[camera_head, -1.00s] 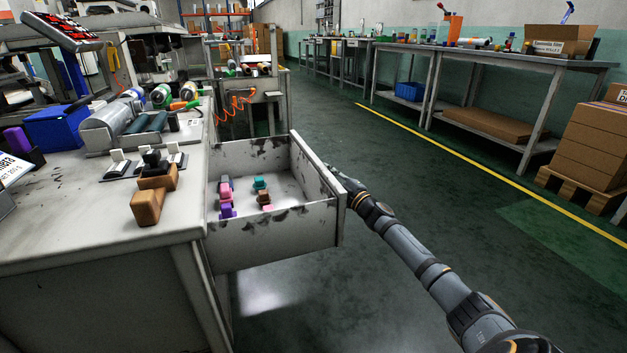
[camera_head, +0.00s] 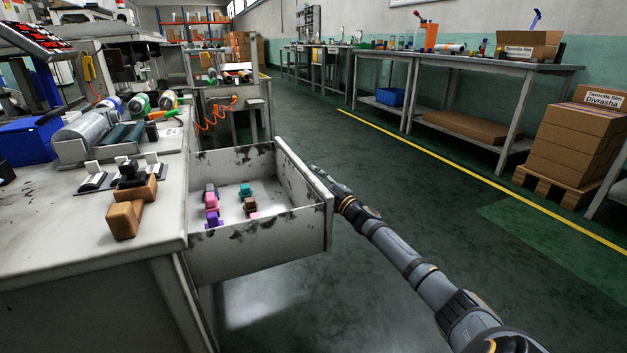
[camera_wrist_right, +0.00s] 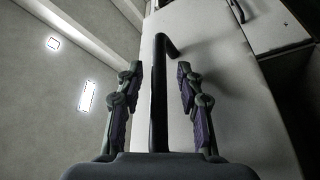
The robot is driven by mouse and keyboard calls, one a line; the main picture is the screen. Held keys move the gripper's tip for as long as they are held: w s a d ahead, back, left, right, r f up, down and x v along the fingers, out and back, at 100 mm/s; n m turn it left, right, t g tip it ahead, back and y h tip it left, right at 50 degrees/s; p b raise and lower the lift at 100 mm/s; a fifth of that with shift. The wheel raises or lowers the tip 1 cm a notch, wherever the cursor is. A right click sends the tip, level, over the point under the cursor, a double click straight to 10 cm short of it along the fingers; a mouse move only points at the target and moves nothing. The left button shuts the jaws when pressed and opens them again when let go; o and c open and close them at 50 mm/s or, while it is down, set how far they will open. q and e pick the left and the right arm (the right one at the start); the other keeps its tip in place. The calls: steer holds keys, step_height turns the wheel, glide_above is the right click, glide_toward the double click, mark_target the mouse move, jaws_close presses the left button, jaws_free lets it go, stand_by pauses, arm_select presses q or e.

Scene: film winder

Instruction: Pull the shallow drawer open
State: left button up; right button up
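The shallow drawer (camera_head: 285,241) stands well out from the right side of the worn grey workbench (camera_head: 60,235). Small pink, purple, teal and brown pieces (camera_head: 212,205) lie inside it. My right gripper (camera_head: 322,178) is at the outer face of the drawer front, partly hidden behind its edge. In the right wrist view, my right gripper (camera_wrist_right: 159,88) is open, with one finger on each side of the dark drawer handle (camera_wrist_right: 159,105). Gaps show between the handle and both fingers. The pale drawer front (camera_wrist_right: 215,90) also shows there. My left gripper is not in view.
Brown blocks (camera_head: 124,220), switches (camera_head: 122,172) and film rolls sit on the workbench. The floor (camera_head: 400,185) right of the drawer is clear. Long tables (camera_head: 470,62) and boxes on a pallet (camera_head: 575,140) stand farther right.

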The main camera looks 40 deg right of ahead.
steer(key=v, duration=0.7)
steer(key=shift+s, duration=0.25)
stand_by(0.3)
steer(key=shift+f, duration=0.1)
stand_by(0.3)
